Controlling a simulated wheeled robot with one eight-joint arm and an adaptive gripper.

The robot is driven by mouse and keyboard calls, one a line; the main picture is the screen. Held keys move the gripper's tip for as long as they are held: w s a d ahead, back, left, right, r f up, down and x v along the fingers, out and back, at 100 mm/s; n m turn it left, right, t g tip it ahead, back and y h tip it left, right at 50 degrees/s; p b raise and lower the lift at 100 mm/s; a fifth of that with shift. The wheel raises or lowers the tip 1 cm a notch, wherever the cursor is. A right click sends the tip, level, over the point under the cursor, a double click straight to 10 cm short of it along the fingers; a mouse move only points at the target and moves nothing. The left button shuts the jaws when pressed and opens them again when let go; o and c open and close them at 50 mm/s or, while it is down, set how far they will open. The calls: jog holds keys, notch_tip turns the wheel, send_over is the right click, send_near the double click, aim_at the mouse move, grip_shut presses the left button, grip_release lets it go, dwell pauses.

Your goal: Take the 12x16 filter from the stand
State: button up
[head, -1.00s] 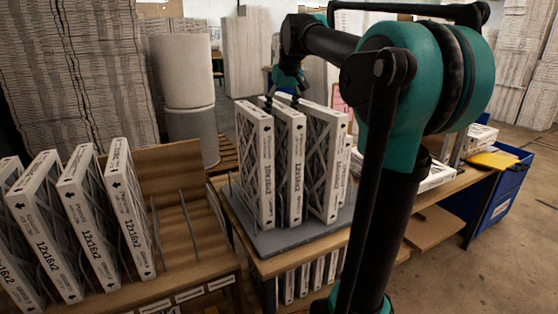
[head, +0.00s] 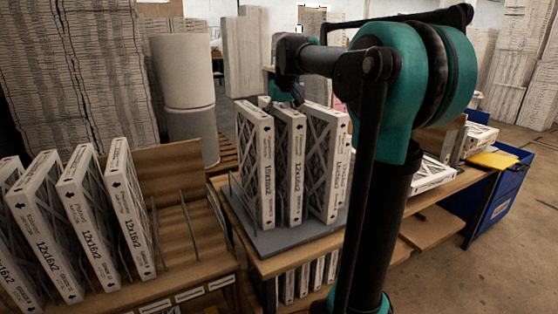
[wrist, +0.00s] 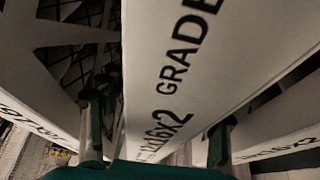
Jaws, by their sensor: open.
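Several white-framed filters stand upright on a grey stand (head: 262,243) in the head view. The left one (head: 266,175), the middle one (head: 296,175) and the right one (head: 331,165) have gaps between them. The middle filter's edge reads 12x16x2. My gripper (head: 284,100) is at the top of the middle filter, its fingers partly hidden by the filters and arm.
A wooden rack (head: 180,165) at the left holds several 12x16x2 filters, with thin dividers and empty slots at its right. More filters stand on a shelf below the stand. A blue bin (head: 500,200) is at the right. Neighbouring filters stand close on both sides of my gripper.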

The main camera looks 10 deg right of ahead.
jog(key=shift+f, duration=0.15)
dwell(0.3)
grip_shut()
